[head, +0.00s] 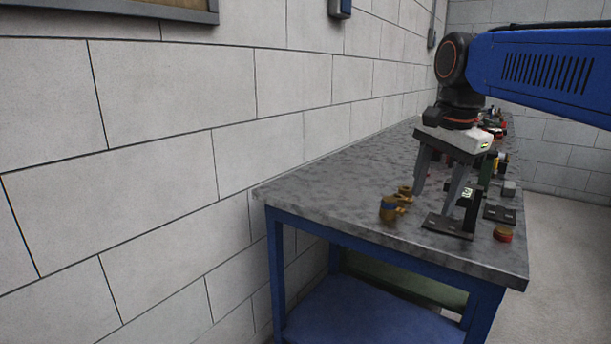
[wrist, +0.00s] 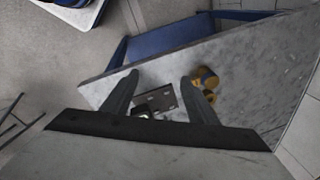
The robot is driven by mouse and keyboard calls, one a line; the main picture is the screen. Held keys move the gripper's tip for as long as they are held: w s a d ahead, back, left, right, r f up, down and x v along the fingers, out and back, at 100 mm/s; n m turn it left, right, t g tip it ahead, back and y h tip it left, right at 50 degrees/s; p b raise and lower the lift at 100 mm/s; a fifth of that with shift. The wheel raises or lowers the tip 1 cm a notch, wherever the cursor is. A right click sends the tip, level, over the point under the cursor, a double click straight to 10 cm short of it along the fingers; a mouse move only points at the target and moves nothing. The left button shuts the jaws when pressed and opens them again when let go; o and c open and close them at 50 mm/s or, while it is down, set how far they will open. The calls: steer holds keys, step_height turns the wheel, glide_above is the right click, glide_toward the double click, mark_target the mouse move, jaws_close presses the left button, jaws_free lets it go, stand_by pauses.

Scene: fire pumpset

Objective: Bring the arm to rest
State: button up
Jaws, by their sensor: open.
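My gripper (head: 437,181) hangs from the end of my blue arm, pointing down above the right part of the grey bench top. Its two fingers are apart, with nothing seen between them in the head view. In the wrist view my gripper (wrist: 158,82) is also open. A small dark stand with an upright post (head: 452,222) is on the bench, close to the right finger in the picture. A dark plate (wrist: 155,98) shows below and between the fingers in the wrist view. I cannot tell the exact height of the fingertips above the bench.
A brass fitting (head: 391,207) stands left of the stand. A red and brass cap (head: 503,234) lies near the bench's right edge. More parts crowd the bench behind my gripper. The bench (head: 330,190) is bare at left, beside a block wall (head: 150,170).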

steer(key=s+d+f+n+t, duration=0.1)
steer(key=s+f+n, duration=0.5)
steer(key=s+f, duration=0.3)
steer(key=s+d+f+n+t, duration=0.1)
steer(key=s+f+n, duration=0.5)
steer(key=f, duration=0.8)
steer(key=s+d, duration=0.1)
steer(key=s, duration=0.2)
steer(key=shift+s+f+t, duration=0.3)
steer(key=shift+s, duration=0.1)
